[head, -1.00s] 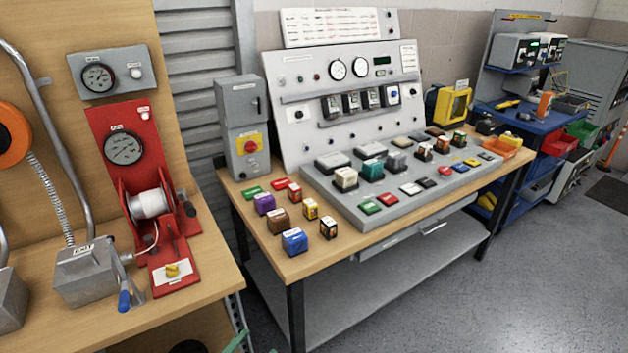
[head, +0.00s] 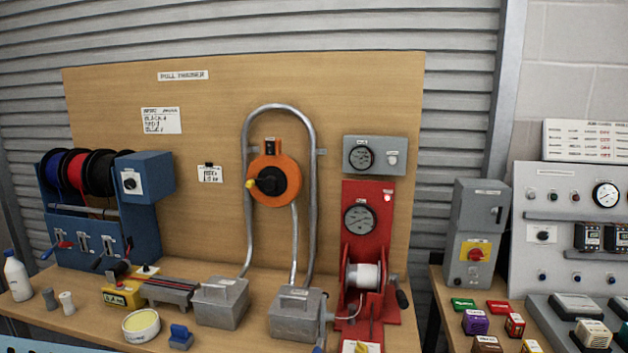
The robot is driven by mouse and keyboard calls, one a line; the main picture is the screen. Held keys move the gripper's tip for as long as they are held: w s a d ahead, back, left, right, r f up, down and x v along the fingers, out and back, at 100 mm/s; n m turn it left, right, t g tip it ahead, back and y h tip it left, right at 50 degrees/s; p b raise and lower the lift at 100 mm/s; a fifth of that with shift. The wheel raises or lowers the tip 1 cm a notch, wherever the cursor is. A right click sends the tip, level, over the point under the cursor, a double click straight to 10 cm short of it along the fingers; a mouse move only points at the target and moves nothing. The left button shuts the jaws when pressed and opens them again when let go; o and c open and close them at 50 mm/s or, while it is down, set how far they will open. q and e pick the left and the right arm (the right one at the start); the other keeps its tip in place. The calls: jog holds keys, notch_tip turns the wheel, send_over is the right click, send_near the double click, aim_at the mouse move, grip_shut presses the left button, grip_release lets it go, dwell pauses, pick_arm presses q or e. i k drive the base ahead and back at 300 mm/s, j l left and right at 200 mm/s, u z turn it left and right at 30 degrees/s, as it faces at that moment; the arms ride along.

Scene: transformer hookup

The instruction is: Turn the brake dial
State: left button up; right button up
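Several dials show, and none has a legible label reading brake. A black knob on a white plate (head: 130,184) sits on the blue box beside the wire spool rack (head: 80,225). A yellow knob on a white plate (head: 361,347) lies at the foot of the red winch stand (head: 368,260), cut by the bottom edge. An orange disc (head: 274,183) with a black hub and a yellow-tipped crank is mounted on the board. Neither of my grippers is in view.
The wooden bench (head: 250,335) holds two grey metal boxes, a yellow device (head: 124,292), a round tin (head: 141,325) and a white bottle (head: 17,276). A wooden board (head: 220,120) with a bent conduit stands behind. A second table with a control panel (head: 560,215) is at right.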

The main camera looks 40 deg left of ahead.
aim_at(130, 183)
jog(key=u, duration=2.35)
